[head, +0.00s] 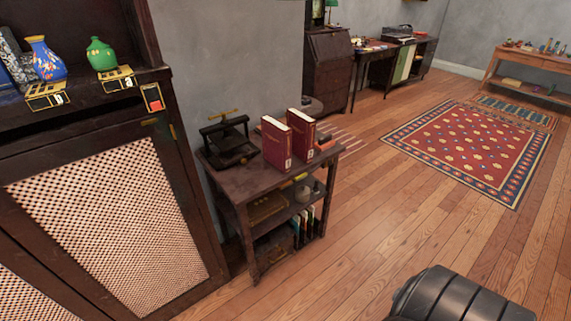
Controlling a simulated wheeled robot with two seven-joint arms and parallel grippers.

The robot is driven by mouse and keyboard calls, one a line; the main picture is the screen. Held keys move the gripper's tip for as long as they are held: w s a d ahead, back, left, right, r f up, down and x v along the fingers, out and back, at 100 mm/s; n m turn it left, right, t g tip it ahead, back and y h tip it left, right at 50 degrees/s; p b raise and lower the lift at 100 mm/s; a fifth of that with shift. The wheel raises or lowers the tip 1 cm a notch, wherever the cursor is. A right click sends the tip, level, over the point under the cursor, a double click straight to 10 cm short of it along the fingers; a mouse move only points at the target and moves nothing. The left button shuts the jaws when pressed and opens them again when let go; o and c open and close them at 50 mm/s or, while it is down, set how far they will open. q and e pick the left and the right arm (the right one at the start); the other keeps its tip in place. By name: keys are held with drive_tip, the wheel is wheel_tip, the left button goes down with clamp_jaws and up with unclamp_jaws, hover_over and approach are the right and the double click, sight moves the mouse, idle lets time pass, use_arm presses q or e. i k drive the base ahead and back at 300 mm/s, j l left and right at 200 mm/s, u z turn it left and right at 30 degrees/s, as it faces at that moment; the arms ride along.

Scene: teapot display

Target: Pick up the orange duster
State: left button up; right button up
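A small orange-red object (325,142) shows at the right end of the small dark table, just behind the right red book and partly hidden by it. It may be the orange duster, but it is too small to tell. Another orange patch, a dark-framed orange square (153,97), is at the front edge of the cabinet shelf on the left. Neither of my grippers is in view. A black ribbed part at the bottom right appears to be my own arm.
The dark table (236,182) bears two upright red books (278,146) (302,135) and a black press (227,140). A tall cabinet (188,190) with vases stands close on its left. Wooden floor (370,215) is clear to its right, towards a red rug (465,145).

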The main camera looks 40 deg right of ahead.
sight(326, 142)
drive_tip(key=z, duration=1.55)
drive_tip(key=u, duration=2.3)
drive_tip(key=z, duration=2.25)
